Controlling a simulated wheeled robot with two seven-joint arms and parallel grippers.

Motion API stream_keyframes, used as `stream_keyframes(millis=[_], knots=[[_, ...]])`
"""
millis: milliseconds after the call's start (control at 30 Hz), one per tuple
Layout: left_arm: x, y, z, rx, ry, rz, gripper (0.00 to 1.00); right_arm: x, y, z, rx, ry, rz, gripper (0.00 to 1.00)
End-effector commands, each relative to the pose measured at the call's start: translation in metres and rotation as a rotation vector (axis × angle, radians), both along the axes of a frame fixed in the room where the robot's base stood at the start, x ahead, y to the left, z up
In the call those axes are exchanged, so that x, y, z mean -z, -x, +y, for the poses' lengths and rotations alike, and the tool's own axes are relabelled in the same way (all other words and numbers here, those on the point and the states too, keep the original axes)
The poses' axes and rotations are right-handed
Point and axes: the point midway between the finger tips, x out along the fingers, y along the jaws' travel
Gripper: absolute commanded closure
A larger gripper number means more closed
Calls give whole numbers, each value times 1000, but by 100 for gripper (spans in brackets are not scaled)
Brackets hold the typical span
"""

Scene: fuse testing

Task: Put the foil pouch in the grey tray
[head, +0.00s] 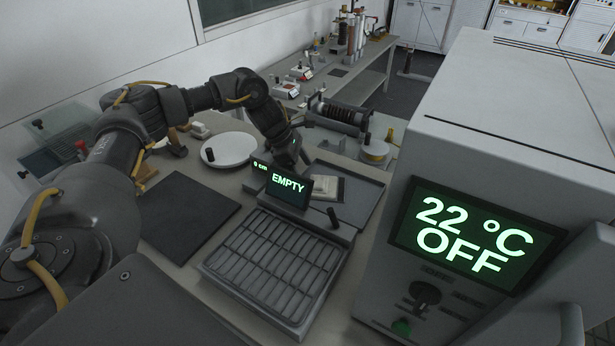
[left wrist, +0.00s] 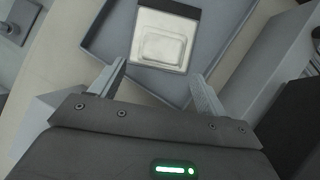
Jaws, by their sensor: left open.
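The foil pouch (head: 327,187) is pale and lies flat in the grey tray (head: 362,208), behind the display that reads EMPTY. In the left wrist view the pouch (left wrist: 163,50) shows a dark strip along its far end and a raised rectangle in its middle. The tray's floor (left wrist: 112,32) shows around it. My left gripper (head: 297,160) reaches in at the pouch's left side in the head view. In the left wrist view its fingers (left wrist: 160,74) are spread, with the pouch ahead of and between them. Whether they touch it is unclear. My right gripper is not in view.
The EMPTY display (head: 288,188) stands close in front, above a slotted rack (head: 272,268). A large oven-like unit (head: 480,225) reading 22 °C OFF fills the right. A white round plate (head: 230,149) and a dark mat (head: 185,215) lie to the left.

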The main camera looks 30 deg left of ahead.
Motion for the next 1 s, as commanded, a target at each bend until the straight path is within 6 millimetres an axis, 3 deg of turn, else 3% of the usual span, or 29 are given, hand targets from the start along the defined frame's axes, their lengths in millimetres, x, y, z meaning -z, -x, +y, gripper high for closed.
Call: stream_keyframes(millis=[200, 400, 600, 1000], knots=[[-41, 9, 21, -3, 0, -6, 25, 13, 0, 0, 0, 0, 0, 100], [-68, 16, 33, -1, 1, -3, 25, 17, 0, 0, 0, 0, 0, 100], [-78, 19, 38, 0, 0, -1, 25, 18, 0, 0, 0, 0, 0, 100], [-78, 19, 38, 0, 0, 0, 25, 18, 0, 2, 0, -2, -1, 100]])
